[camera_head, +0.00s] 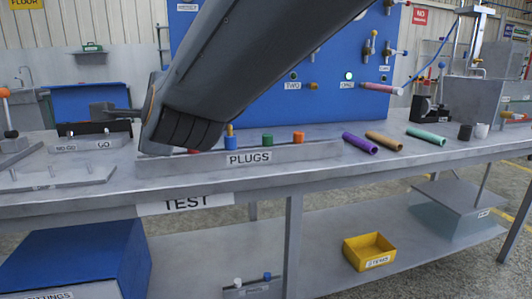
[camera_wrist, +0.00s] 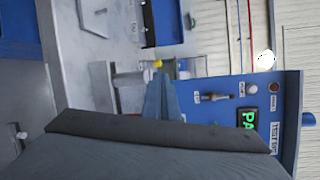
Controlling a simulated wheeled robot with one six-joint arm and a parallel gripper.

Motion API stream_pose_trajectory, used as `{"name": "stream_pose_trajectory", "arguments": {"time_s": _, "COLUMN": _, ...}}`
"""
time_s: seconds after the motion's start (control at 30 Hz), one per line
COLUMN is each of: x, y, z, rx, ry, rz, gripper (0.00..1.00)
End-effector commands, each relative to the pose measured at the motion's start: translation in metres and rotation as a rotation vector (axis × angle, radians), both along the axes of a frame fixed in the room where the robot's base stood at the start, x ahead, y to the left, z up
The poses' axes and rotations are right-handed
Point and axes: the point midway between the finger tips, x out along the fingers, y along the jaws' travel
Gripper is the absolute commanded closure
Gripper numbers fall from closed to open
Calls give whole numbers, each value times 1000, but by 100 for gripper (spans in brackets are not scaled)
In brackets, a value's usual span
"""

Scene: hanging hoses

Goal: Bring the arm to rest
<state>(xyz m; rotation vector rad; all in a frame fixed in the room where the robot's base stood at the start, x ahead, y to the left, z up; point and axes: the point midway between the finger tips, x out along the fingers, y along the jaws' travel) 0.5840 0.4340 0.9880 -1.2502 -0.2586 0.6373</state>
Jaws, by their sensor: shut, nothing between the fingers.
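My arm's thick dark grey link (camera_head: 235,75) crosses the upper left of the head view, from the top right down to the left above the bench. It hides part of the blue panel and of the PLUGS rack. In the wrist view my gripper (camera_wrist: 160,75) shows as narrow blue-grey fingers, closed together with nothing held, above its dark body. The wrist picture is turned sideways and shows a blue panel and a lit green sign beyond the fingers. In the head view I cannot clearly pick out the fingertips.
The PLUGS rack (camera_head: 290,156) lies under my arm. Purple (camera_head: 360,143), brown (camera_head: 384,141) and teal (camera_head: 426,136) hoses lie to its right. A pink hose (camera_head: 382,88) is on the blue panel (camera_head: 310,95). A yellow bin (camera_head: 369,251) stands on the lower shelf.

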Motion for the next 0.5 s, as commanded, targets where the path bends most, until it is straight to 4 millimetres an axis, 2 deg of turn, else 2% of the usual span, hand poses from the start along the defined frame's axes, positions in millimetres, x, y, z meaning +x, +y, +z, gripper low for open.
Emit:
{"name": "stream_pose_trajectory", "arguments": {"time_s": 0.03, "x": -1, "y": -18, "z": -28, "rx": -159, "ry": 5, "rz": 37, "gripper": 100}}
{"name": "stream_pose_trajectory", "arguments": {"time_s": 0.1, "x": -10, "y": -42, "z": -68, "rx": -390, "ry": 9, "rz": 118, "gripper": 100}}
{"name": "stream_pose_trajectory", "arguments": {"time_s": 0.17, "x": -21, "y": -65, "z": -101, "rx": -577, "ry": 18, "rz": 203, "gripper": 100}}
{"name": "stream_pose_trajectory", "arguments": {"time_s": 0.3, "x": -57, "y": -126, "z": -168, "rx": -947, "ry": 47, "rz": 440, "gripper": 100}}
{"name": "stream_pose_trajectory", "arguments": {"time_s": 0.4, "x": -89, "y": -170, "z": -204, "rx": -1153, "ry": 71, "rz": 632, "gripper": 100}}
{"name": "stream_pose_trajectory", "arguments": {"time_s": 0.5, "x": -120, "y": -209, "z": -229, "rx": -1296, "ry": 94, "rz": 816, "gripper": 100}}
